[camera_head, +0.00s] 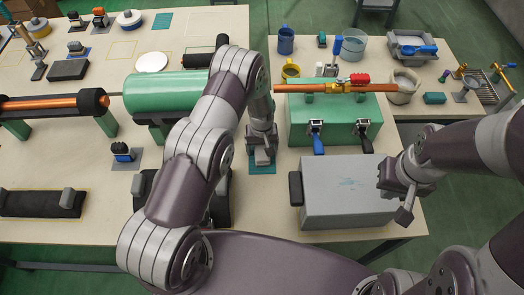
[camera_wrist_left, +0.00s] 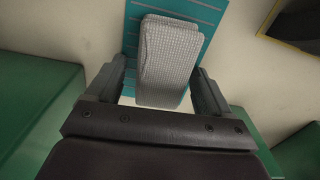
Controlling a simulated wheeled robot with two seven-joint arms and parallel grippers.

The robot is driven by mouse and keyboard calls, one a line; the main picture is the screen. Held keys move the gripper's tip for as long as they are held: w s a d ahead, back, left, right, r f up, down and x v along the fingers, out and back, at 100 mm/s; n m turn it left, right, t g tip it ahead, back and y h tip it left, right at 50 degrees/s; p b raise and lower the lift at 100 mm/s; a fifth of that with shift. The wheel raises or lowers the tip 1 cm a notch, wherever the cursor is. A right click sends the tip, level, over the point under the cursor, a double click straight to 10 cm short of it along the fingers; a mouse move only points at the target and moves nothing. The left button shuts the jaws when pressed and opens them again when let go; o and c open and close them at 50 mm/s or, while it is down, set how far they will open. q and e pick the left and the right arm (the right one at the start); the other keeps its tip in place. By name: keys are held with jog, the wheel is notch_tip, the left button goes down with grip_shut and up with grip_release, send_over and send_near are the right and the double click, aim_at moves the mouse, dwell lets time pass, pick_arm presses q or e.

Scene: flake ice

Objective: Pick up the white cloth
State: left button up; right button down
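The white cloth (camera_wrist_left: 168,60) is a folded, light grey checked pad in the left wrist view. It lies on a teal striped mat (camera_wrist_left: 200,48). My left gripper (camera_wrist_left: 158,88) points down with its fingers apart, one on each side of the cloth's near end. In the head view my left gripper (camera_head: 262,150) is over the teal mat (camera_head: 262,169) and hides most of the cloth. My right gripper (camera_head: 397,197) hangs over the right end of a grey box, and its finger gap is unclear.
The grey box (camera_head: 345,205) stands to the right of the mat. A green case (camera_head: 335,125) with a copper pipe (camera_head: 315,88) stands behind it. A green cylinder (camera_head: 165,92) lies to the left. A small blue-and-black item (camera_head: 122,152) sits on the left table.

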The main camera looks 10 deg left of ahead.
aim_at(261, 146)
pick_arm(q)
jog(key=c, duration=0.9)
notch_tip(261, 146, up, 10)
jog(key=shift+f+b, duration=0.1)
jog(key=shift+b, duration=1.1)
